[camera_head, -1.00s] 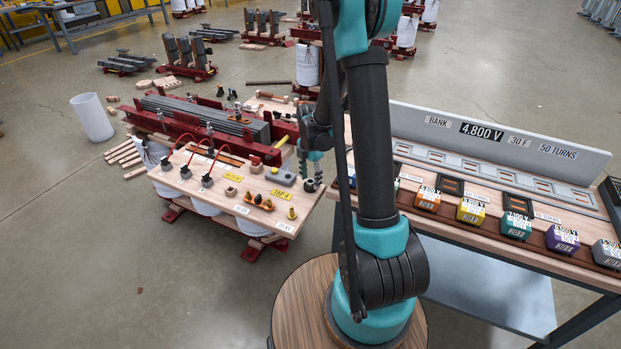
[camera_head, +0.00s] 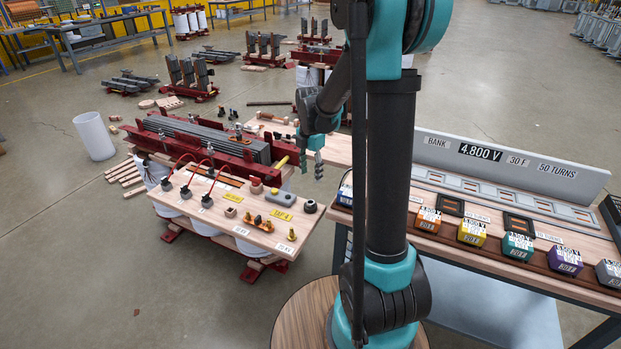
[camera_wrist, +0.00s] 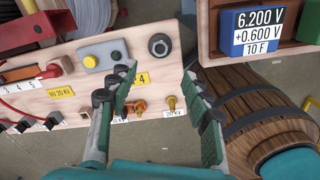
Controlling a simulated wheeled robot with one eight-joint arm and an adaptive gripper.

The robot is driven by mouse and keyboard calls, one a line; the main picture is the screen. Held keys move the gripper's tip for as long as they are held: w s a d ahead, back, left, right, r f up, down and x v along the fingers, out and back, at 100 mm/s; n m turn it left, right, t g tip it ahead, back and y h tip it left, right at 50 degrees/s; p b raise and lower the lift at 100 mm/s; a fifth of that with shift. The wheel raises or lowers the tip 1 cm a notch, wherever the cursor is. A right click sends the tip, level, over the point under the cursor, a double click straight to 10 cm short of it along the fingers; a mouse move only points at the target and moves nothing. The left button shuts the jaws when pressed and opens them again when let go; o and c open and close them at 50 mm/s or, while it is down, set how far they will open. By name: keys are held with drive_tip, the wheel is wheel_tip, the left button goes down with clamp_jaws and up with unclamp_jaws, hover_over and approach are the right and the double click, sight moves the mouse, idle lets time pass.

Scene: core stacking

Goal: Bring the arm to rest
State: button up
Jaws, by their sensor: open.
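My gripper (camera_head: 309,164) hangs above the gap between the small wooden panel (camera_head: 226,232) and the shelf bench at right in the head view. Its two fingers stand apart with nothing between them; in the wrist view my gripper (camera_wrist: 160,102) is open over the panel's front edge. My arm rises from the round wooden base and folds forward, with the upper part cut off by the top of the head view. In the wrist view a blue block marked 6.200 V (camera_wrist: 252,32) sits at top right, apart from the fingers.
The panel carries a grey box with a yellow button (camera_wrist: 105,57), a black round knob (camera_wrist: 160,46) and brass terminals. The bench (camera_head: 480,262) at right holds several coloured blocks and a sign board (camera_head: 500,165). A white bin (camera_head: 93,137) stands at left. Floor in front is clear.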

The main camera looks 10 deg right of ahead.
idle(0.4)
drive_tip(key=s+d+f+m+t, duration=0.1)
drive_tip(key=s+d+m+t, duration=0.1)
drive_tip(key=s+m, duration=0.9)
drive_tip(key=s+d+f+m+t, duration=0.1)
drive_tip(key=s+d+m+t, duration=0.1)
drive_tip(key=s+m, duration=0.9)
drive_tip(key=shift+f+m, duration=0.2)
drive_tip(key=shift+m, duration=1)
